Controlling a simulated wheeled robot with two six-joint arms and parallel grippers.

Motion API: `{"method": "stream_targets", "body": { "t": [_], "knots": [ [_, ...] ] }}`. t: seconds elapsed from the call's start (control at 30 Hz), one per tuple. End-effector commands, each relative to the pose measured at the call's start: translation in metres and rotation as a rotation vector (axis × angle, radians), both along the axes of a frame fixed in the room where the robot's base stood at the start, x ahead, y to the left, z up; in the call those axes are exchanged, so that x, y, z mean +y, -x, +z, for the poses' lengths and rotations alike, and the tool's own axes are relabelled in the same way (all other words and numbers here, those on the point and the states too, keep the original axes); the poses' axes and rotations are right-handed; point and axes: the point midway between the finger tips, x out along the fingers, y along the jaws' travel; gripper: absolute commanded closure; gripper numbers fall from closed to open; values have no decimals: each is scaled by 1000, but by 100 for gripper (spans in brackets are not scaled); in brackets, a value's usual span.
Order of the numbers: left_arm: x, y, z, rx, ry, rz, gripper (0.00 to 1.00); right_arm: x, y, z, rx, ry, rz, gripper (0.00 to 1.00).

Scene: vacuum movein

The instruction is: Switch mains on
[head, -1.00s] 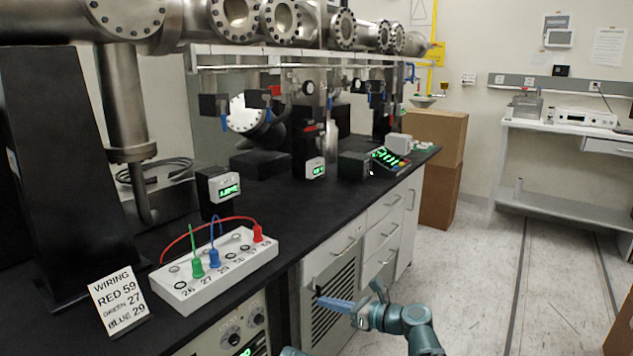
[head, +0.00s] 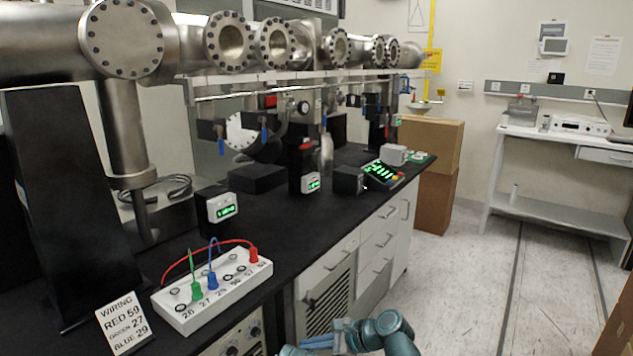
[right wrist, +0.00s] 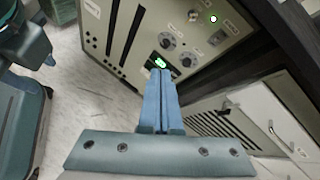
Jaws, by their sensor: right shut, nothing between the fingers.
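A beige control panel (right wrist: 215,50) under the bench shows in the right wrist view. It has a small metal toggle switch (right wrist: 194,15) near the top, beside a lit green lamp (right wrist: 213,19). The labels are too small to read, and I cannot tell the toggle's position. My right gripper (right wrist: 162,75) is shut and empty, its blue fingertips in front of the panel near the display. In the head view this gripper (head: 318,342) is low, beside the bench front. My left gripper is out of view.
A white socket box (head: 215,305) with red, green and blue leads and a wiring card (head: 124,323) stand on the black bench top. Drawers (head: 380,240) and a vent grille (head: 325,305) line the bench front. The floor (head: 450,290) to the right is clear.

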Motion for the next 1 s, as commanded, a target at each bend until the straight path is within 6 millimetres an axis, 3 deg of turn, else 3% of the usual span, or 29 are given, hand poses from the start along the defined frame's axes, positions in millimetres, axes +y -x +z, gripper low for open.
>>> {"method": "stream_targets", "body": {
  "t": [0.03, 0.27, 0.5, 0.73, 1.0],
  "knots": [
    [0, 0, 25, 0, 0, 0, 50, 4, 12, 15, -40, 71, 69, 100],
    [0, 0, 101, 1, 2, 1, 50, 2, 74, 37, -279, 497, 565, 100],
    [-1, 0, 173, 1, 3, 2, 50, -33, 128, 76, -449, 849, 1174, 100],
    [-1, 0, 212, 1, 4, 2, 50, -65, 152, 109, -493, 1008, 1589, 100],
    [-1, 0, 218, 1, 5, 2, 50, -75, 157, 116, -493, 1046, 1722, 100]
  ]
}}
